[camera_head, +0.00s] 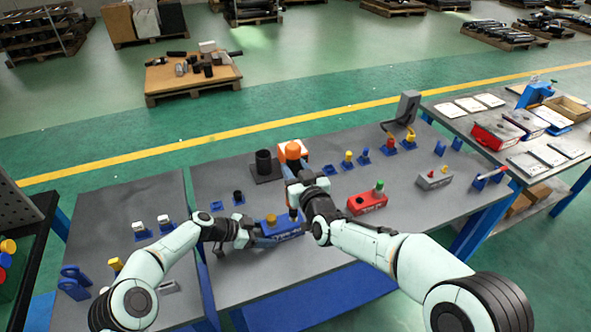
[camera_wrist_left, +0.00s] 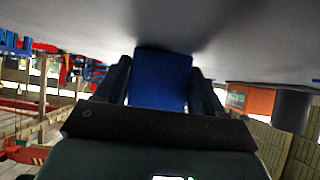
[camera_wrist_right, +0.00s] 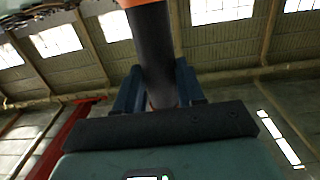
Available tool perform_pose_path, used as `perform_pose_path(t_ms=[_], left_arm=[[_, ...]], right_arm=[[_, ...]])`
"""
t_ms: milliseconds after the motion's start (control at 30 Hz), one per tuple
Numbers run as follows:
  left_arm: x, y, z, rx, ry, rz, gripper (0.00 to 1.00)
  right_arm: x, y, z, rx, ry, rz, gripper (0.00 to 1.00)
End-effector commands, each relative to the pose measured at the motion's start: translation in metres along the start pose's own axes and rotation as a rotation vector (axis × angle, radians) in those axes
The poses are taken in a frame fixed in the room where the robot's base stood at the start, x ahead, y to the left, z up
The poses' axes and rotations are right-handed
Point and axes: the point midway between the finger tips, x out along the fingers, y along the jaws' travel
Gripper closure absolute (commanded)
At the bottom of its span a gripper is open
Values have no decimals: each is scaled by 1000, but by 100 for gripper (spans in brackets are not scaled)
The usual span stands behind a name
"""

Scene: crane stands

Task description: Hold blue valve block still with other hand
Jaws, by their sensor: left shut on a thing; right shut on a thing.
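The blue valve block (camera_head: 287,229) lies on the grey table, with a yellow part (camera_head: 270,218) on its top. My left gripper (camera_head: 257,234) is shut on the block's left end; the blue body (camera_wrist_left: 160,80) shows between its fingers in the left wrist view. My right gripper (camera_head: 294,188) is above the block's right end. It is shut on an upright dark cylindrical tool (camera_wrist_right: 153,52) with an orange end (camera_wrist_right: 140,3). The tool's lower tip reaches down near the block's top; whether it touches is unclear.
A red block (camera_head: 367,204) with a green-topped part stands right of the blue block. A grey block (camera_head: 434,180) is farther right. A black cup-like holder (camera_head: 264,164) stands behind. Small blue holders line the table's back. Bare table lies in front of the red block.

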Motion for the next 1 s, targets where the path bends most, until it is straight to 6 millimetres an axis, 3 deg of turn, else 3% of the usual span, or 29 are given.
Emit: perform_pose_path(t_ms=[167, 1000], left_arm=[[-1, -1, 0, 0, 0, -3, 73], [-1, -1, 0, 0, 0, -3, 73]], right_arm=[[0, 0, -5, 0, 11, 1, 100], [1, 0, 11, 0, 10, 1, 100]])
